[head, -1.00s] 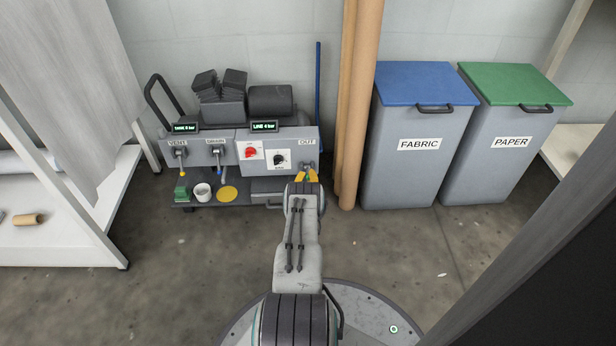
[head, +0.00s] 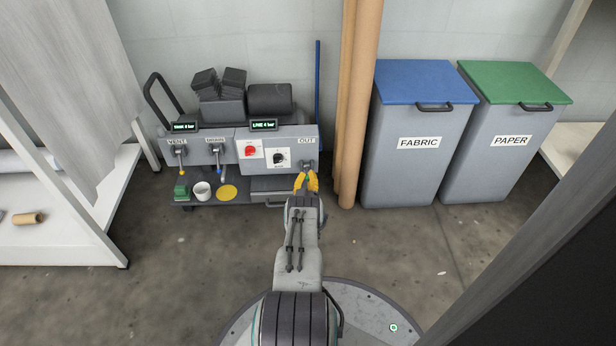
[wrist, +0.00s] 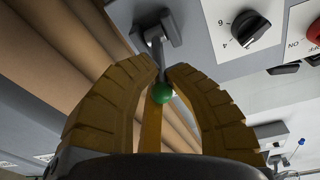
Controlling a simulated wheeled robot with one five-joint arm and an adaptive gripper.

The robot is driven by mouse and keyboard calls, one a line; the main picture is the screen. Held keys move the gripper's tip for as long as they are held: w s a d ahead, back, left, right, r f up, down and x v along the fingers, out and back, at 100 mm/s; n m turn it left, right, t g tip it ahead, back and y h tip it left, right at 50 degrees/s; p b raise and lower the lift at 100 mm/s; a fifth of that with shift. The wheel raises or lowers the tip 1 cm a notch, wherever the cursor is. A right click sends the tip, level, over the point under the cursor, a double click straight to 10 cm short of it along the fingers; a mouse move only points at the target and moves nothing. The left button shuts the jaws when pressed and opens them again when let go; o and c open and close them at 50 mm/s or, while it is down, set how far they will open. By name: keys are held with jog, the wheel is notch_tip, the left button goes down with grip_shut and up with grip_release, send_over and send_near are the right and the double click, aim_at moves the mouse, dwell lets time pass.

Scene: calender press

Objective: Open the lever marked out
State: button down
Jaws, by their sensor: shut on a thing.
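The lever marked OUT (head: 308,165) is at the right end of the grey press panel (head: 279,164), under its OUT label (head: 307,141). In the wrist view the lever (wrist: 157,50) shows as a metal stem with a green ball (wrist: 161,93) at its end. My gripper (head: 307,175) has yellow fingers, which also show in the wrist view (wrist: 165,72). They are shut on the lever, with the fingertips at the stem and the ball between the fingers.
VENT (head: 180,155) and DRAIN (head: 217,152) levers, a red knob (head: 251,151) and a black dial (head: 280,158) sit left on the panel. Brown rolls (head: 358,110) and the FABRIC bin (head: 410,170) stand close on the right. The floor in front is clear.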

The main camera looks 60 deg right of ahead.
jog(key=shift+w+r, duration=0.1)
jog(key=shift+w, duration=0.1)
jog(key=c, duration=1.2)
grip_release()
jog(key=shift+s+a, duration=0.1)
jog(key=shift+s, duration=0.05)
jog(key=shift+s+a, duration=0.2)
jog(key=shift+a, duration=0.2)
jog(key=shift+v, duration=3.25)
jog(key=shift+o, duration=0.4)
